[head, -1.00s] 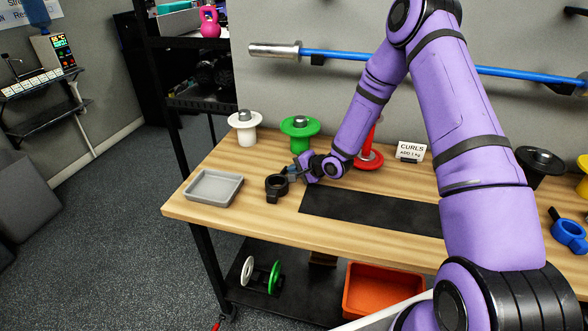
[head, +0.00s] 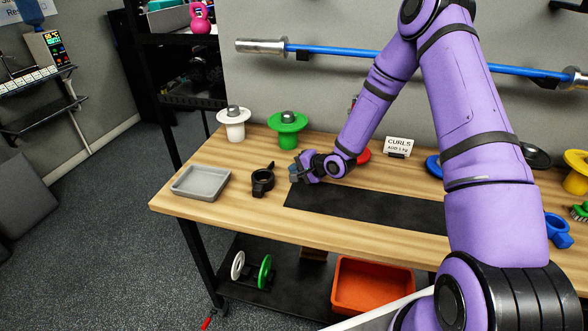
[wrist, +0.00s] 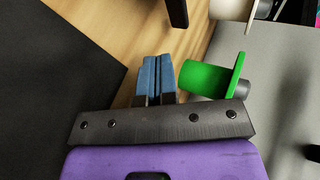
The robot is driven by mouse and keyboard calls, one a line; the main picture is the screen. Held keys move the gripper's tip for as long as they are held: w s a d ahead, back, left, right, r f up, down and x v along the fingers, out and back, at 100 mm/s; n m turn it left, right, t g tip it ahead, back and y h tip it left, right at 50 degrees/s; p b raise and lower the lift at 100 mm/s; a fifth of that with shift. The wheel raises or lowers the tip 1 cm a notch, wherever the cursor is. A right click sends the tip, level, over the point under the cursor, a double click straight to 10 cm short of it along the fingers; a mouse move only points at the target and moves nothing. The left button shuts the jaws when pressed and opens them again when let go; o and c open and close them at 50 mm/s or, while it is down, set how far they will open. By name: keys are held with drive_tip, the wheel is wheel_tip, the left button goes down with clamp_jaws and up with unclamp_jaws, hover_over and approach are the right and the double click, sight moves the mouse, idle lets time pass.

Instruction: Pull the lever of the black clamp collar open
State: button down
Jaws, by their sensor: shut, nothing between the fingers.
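The black clamp collar (head: 262,184) lies on the wooden table between the grey tray and the black mat. Its lever (head: 271,166) sticks out from the ring toward the back of the table, clear of the ring. My gripper (head: 294,173) is just to the right of the collar, apart from it, low over the table. In the wrist view its blue fingers (wrist: 155,78) are shut together with nothing between them. A black piece at the top edge of the wrist view (wrist: 177,12) looks like part of the collar; most of it is out of frame.
The grey tray (head: 201,182) is left of the collar. A white spool (head: 234,125) and a green spool (head: 288,132) stand behind; the green one is close beside my fingers in the wrist view (wrist: 207,79). The black mat (head: 370,205) lies to the right.

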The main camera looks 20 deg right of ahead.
drive_tip(key=v, duration=0.5)
drive_tip(key=w+d+v, duration=0.1)
drive_tip(key=v, duration=0.2)
drive_tip(key=shift+s+d+r, duration=0.2)
drive_tip(key=shift+s+d, duration=0.05)
drive_tip(key=shift+d, duration=0.05)
drive_tip(key=shift+d+r, duration=0.1)
drive_tip(key=shift+r, duration=0.25)
drive_tip(key=s+d+r+n+g+h, duration=0.1)
drive_tip(key=s+d+r+n+h, duration=0.25)
drive_tip(key=r, duration=0.85)
drive_tip(key=s+r+n+g+h, duration=0.1)
drive_tip(key=s+r+n+h, duration=0.2)
drive_tip(key=s+r+h, duration=0.55)
drive_tip(key=s+a+r+n+g+y, duration=0.1)
drive_tip(key=s+a+r+n+y, duration=0.1)
drive_tip(key=s+r, duration=0.5)
drive_tip(key=s+a+r+n+g+y, duration=0.1)
drive_tip(key=s+r, duration=0.5)
drive_tip(key=s, duration=1)
drive_tip(key=shift+s+a+r+n+g+y, duration=0.35)
drive_tip(key=shift+a+n+y, duration=0.25)
drive_tip(key=shift+y, duration=0.4)
drive_tip(key=shift+d, duration=0.15)
